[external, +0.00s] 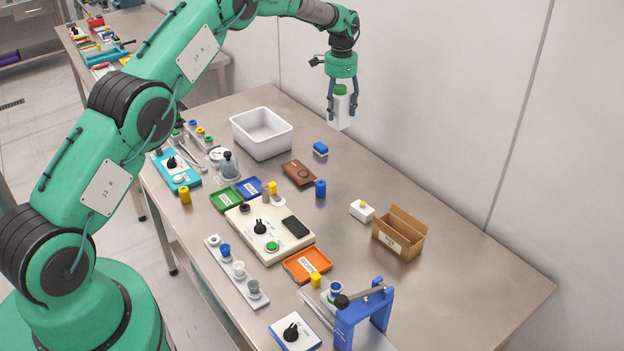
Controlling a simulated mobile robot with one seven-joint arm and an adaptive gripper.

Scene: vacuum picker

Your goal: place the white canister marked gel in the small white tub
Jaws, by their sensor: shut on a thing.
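My gripper (342,103) is shut on a white canister (341,112) with a green top. It holds the canister upright in the air over the back part of the table. Any marking on the canister is too small to read. The small white tub (262,146) stands open on the table, to the left of and below the gripper in the picture. The part of its inside that shows looks empty. The canister is apart from the tub.
A blue block (320,149) and a brown box (298,173) lie right of the tub. A cardboard box (398,238) stands farther right. Trays, racks and a beige panel (269,232) crowd the front of the table (470,280). The wall is close behind.

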